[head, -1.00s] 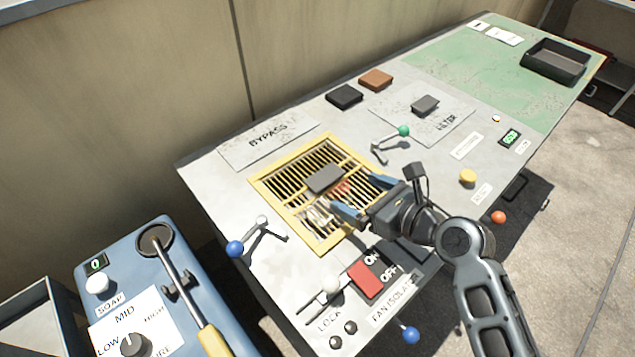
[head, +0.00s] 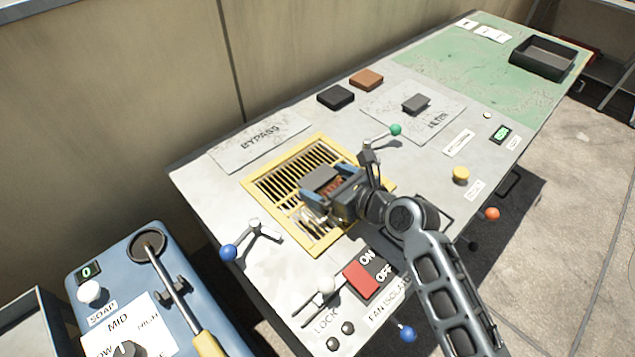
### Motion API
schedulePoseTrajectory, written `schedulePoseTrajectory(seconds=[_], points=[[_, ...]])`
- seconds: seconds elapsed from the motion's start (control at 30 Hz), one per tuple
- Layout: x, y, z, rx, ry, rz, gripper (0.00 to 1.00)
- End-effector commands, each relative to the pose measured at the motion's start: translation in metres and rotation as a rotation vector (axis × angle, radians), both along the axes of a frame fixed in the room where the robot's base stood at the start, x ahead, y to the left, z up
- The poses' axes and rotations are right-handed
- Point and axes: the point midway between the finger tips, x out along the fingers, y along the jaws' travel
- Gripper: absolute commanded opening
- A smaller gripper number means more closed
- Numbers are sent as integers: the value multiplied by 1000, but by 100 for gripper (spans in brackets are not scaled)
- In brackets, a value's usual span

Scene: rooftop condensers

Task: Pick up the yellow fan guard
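The yellow fan guard (head: 274,210) lies flat on the grey panel, a yellow frame with dark slats. A grey block-like handle (head: 320,179) stands at its middle. My gripper (head: 329,184) is over the guard, coming from the right, with its blue fingers apart on either side of the handle's near end. I cannot tell whether the fingers touch it. My gripper and wrist hide the guard's right part.
A green-knobbed lever (head: 395,130) stands behind my wrist, and a blue-knobbed lever (head: 229,252) is left of the guard. A red switch (head: 361,280) is in front. Black (head: 336,97) and brown (head: 367,79) blocks lie behind. A dark tray (head: 543,58) is far right.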

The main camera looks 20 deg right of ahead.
Motion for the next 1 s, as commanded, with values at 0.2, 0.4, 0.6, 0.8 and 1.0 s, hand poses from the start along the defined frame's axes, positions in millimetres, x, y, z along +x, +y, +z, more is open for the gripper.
schedulePoseTrajectory(seconds=[0.2,0.4,0.6,0.8,1.0], points=[[0,0,0,0,0,0,77],[0,0,0,0,0,0,58],[0,0,1,0,-2,-1,47],[0,0,3,1,-3,-1,47],[0,-1,19,1,-5,-2,47]])
